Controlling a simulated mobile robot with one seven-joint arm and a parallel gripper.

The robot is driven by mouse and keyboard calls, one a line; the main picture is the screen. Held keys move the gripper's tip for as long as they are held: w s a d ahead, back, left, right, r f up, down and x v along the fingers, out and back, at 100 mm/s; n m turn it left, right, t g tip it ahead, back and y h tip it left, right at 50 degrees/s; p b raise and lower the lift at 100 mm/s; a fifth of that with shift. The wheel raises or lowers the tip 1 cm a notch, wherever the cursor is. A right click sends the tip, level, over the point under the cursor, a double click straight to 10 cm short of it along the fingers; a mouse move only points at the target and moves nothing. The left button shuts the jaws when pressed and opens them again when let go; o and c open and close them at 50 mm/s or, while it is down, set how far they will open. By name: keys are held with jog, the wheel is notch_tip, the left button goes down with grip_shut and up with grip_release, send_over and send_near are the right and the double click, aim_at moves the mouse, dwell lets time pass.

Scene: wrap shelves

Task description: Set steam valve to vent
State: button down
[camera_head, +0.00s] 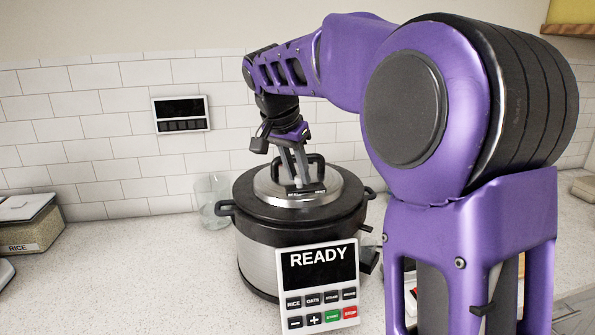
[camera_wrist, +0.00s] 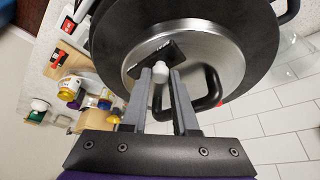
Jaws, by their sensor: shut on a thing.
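The cooker (camera_head: 256,265) stands on the counter with its silver lid (camera_head: 328,190) on and its panel (camera_head: 317,285) reading READY. On the lid, the steam valve (camera_head: 306,190) shows as a dark flat piece beside the black lid handle (camera_head: 318,162). In the wrist view the steam valve has a white knob (camera_wrist: 159,70) on a dark plate (camera_wrist: 140,70). My gripper (camera_head: 293,172) reaches down to the valve, and its fingers (camera_wrist: 160,82) are shut on the white knob. I cannot read which setting the valve is at.
A clear glass (camera_head: 213,200) stands behind the cooker at left. A wall panel (camera_head: 181,114) hangs on the tiles. A RICE box (camera_head: 32,230) sits at far left. Small jars (camera_wrist: 70,90) and other items show in the wrist view. The counter left of the cooker is mostly clear.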

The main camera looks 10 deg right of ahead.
aim_at(316, 185)
jog(key=shift+d, duration=1.4)
jog(key=c, duration=0.7)
grip_release()
jog(key=shift+d, duration=0.1)
jog(key=shift+r, duration=0.15)
jog(key=v, duration=1.7)
jog(key=shift+r, duration=0.1)
